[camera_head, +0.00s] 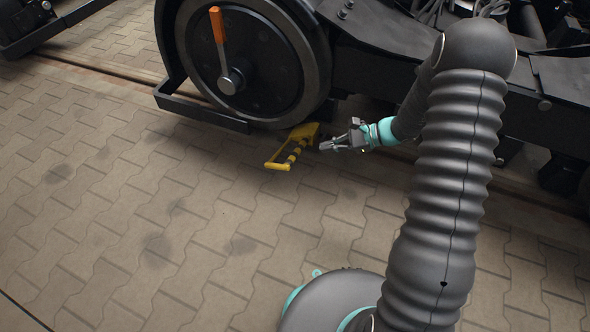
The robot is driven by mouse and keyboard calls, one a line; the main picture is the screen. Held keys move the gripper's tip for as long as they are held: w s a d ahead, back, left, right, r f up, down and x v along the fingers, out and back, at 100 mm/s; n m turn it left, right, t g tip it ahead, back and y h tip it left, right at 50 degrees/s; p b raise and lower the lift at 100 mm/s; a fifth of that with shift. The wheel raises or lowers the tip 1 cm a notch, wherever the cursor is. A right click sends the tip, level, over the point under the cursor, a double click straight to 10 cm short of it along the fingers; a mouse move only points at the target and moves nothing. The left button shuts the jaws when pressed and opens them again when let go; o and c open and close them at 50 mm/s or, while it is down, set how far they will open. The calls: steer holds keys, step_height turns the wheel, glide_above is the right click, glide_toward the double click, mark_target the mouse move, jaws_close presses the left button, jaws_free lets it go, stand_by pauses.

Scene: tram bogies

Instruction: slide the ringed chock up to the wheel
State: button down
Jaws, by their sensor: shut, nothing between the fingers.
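The yellow chock (304,131) lies low beside the lower right edge of the dark wheel (252,62). It has a yellow and black striped handle ending in a yellow loop that reaches toward the front left. From this angle I cannot tell whether the chock touches the wheel. My gripper (323,146) is shut and empty, just right of the chock, with its fingers pointing left toward it. I cannot tell whether the fingertips touch the chock.
An orange lever (217,25) stands up across the wheel face. A dark frame bar (200,112) runs low in front of the wheel. The dark bogie frame (385,50) overhangs behind my gripper. The paved floor (130,210) at front left is clear.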

steer(key=w+d+f+m+t+y+b, duration=0.1)
steer(key=w+f+m+t, duration=0.15)
steer(key=f, duration=0.65)
steer(key=w+d+f+m+t, duration=0.15)
steer(key=f+m, duration=0.25)
steer(key=f, duration=0.5)
steer(key=b, duration=0.1)
glide_toward(288, 167)
steer(key=shift+m, duration=0.25)
steer(key=x, duration=0.7)
steer(key=shift+w+f, duration=0.1)
steer(key=shift+f, duration=0.1)
